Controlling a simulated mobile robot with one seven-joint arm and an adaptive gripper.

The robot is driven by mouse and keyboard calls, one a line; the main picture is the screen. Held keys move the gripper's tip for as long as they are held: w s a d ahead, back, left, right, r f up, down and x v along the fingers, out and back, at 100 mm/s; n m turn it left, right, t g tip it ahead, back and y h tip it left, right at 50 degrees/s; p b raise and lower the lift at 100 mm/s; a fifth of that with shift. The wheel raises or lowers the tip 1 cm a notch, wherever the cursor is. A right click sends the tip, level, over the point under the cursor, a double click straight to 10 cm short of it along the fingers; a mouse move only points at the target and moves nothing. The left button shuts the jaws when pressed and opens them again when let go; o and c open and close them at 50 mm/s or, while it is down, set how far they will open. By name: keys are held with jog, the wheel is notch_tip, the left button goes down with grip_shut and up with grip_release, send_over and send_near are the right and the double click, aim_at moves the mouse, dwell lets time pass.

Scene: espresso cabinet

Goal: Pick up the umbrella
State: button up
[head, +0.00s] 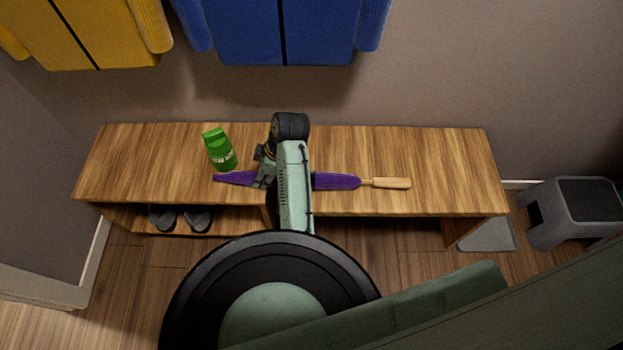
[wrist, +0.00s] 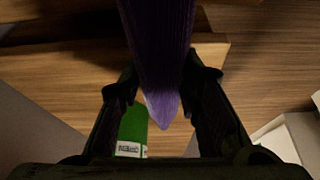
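The umbrella (head: 337,181) is folded and purple with a pale wooden handle. It lies lengthwise along the wooden bench in the head view, with its handle to the right and its tip to the left. My gripper (head: 264,170) is at the tip-side half of it, and my arm hides the middle. In the wrist view the purple canopy (wrist: 160,45) fills the gap between the two fingers of my gripper (wrist: 165,80), which appear to touch it on both sides. I cannot tell whether the umbrella is clear of the bench.
A green package (head: 219,150) stands on the bench (head: 450,160) just behind the umbrella's tip; it also shows in the wrist view (wrist: 132,130). Dark shoes (head: 182,218) sit on the shelf below. A grey step stool (head: 572,212) is at the right. Blue and yellow garments hang above.

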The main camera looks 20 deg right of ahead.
grip_shut()
jog(key=shift+r, duration=0.2)
dwell(0.3)
